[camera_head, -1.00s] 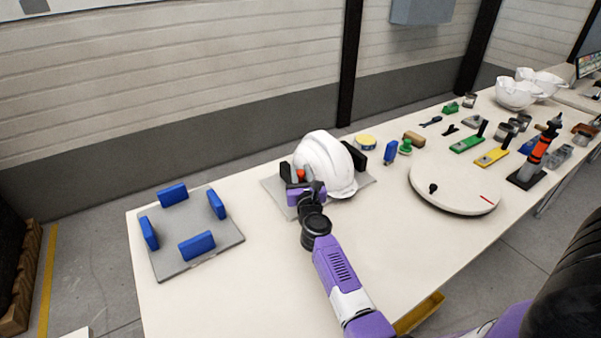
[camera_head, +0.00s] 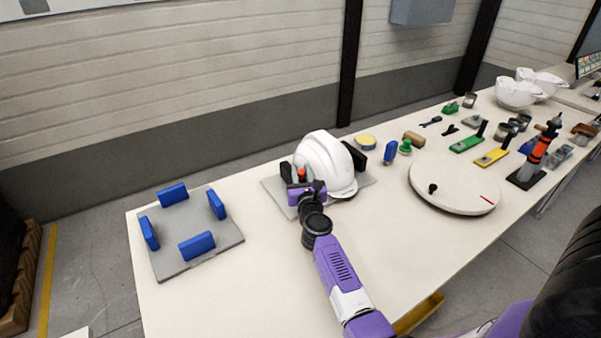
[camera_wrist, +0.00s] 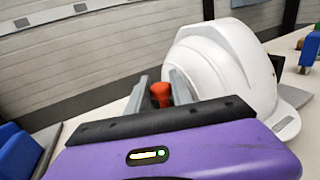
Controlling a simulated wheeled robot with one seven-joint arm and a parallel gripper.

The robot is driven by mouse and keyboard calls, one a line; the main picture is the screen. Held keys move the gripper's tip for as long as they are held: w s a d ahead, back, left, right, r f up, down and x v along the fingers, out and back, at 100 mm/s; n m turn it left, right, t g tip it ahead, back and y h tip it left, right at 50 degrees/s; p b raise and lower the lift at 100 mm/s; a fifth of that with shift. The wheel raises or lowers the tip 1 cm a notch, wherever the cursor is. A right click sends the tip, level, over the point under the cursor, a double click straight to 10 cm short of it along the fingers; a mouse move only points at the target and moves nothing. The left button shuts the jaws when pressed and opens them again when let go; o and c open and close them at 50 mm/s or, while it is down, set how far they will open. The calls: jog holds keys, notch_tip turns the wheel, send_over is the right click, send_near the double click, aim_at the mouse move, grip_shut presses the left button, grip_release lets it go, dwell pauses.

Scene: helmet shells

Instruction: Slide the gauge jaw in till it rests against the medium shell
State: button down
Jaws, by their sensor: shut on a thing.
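The white helmet shell (camera_head: 322,165) sits upright on a grey gauge plate (camera_head: 367,181) between dark jaws. One black jaw (camera_head: 286,173) stands at its left and another (camera_head: 357,157) at its right. A red knob (camera_head: 301,175) stands at the shell's left side. My gripper (camera_wrist: 158,92) is shut on this knob (camera_wrist: 160,95), with a grey finger on either side. The shell (camera_wrist: 215,65) is close on the right of the fingers in the wrist view. My gripper hides the jaw's lower part, so I cannot tell whether the jaw touches the shell.
A grey plate with blue blocks (camera_head: 197,244) lies at the left. A round turntable (camera_head: 455,187) stands to the right, with several tools beyond it. A blue block (camera_head: 390,151) and a green knobbed piece (camera_head: 405,147) stand nearer the shell. The table front between the plates is clear.

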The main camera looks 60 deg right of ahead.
jog(key=shift+d, duration=0.1)
jog(key=c, duration=1.4)
grip_release()
jog(key=shift+p+v, duration=0.35)
jog(key=shift+v, duration=3.6)
